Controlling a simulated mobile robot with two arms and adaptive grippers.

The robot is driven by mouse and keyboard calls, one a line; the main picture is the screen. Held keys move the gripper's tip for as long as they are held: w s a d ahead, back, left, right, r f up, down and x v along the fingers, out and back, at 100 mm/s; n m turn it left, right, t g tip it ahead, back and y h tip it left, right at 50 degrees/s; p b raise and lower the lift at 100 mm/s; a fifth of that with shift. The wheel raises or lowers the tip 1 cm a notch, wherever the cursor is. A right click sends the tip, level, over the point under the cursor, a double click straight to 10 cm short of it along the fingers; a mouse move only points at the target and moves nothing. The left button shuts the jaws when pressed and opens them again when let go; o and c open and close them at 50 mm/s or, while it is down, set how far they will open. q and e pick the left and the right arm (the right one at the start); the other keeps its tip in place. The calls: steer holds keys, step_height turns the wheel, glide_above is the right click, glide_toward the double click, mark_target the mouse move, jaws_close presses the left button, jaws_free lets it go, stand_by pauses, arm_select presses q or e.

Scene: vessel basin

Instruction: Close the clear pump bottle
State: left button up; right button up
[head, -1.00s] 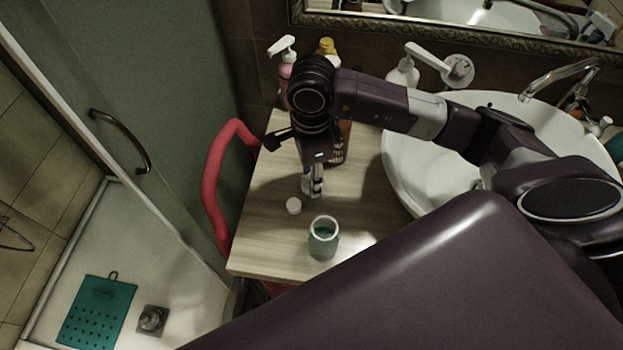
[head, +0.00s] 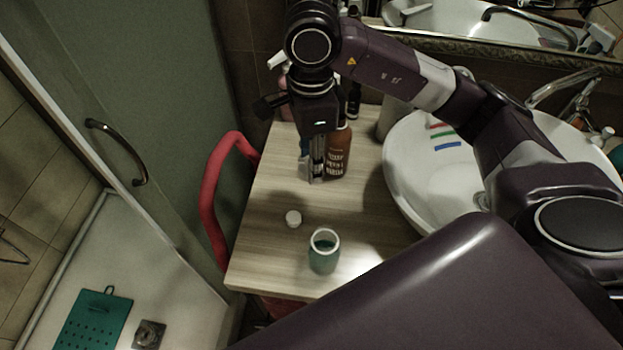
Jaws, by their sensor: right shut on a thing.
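My right gripper (head: 316,178) points down over the wooden counter (head: 270,190), in front of a brown bottle (head: 337,155). It is shut on a small pale-blue and whitish thing (head: 304,163), mostly hidden by the fingers, so I cannot tell what it is. A pinkish bottle with a white pump head (head: 279,61) stands behind my arm, largely covered. A pale bottle (head: 391,117) by the basin is mostly hidden behind my arm, its top out of sight. I cannot tell which bottle is the clear pump bottle. My left gripper is out of view.
The white basin (head: 405,165) is at the right, with coloured strips showing inside. A red curved rail (head: 212,185) borders the counter's left side.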

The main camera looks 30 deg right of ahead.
mark_target(306, 175)
step_height(306, 175, up, 10)
steer(key=shift+f, duration=0.1)
stand_by(0.4)
stand_by(0.4)
steer(key=n, duration=0.4)
steer(key=f+n, duration=0.1)
steer(key=n, duration=0.1)
steer(key=shift+s+a, duration=0.2)
steer(key=shift+a, duration=0.05)
steer(key=n, duration=0.3)
steer(key=f+n, duration=0.1)
steer(key=n, duration=0.1)
steer(key=shift+s+a, duration=0.1)
steer(key=shift+a, duration=0.15)
steer(key=n, duration=0.2)
steer(key=f+n, duration=0.1)
steer(key=n, duration=0.2)
steer(key=shift+s+a, duration=0.2)
steer(key=n, duration=0.2)
steer(key=f+n, duration=0.1)
steer(key=n, duration=0.1)
steer(key=shift+s+a+n, duration=0.15)
steer(key=shift+a+n, duration=0.05)
steer(key=shift+n, duration=0.2)
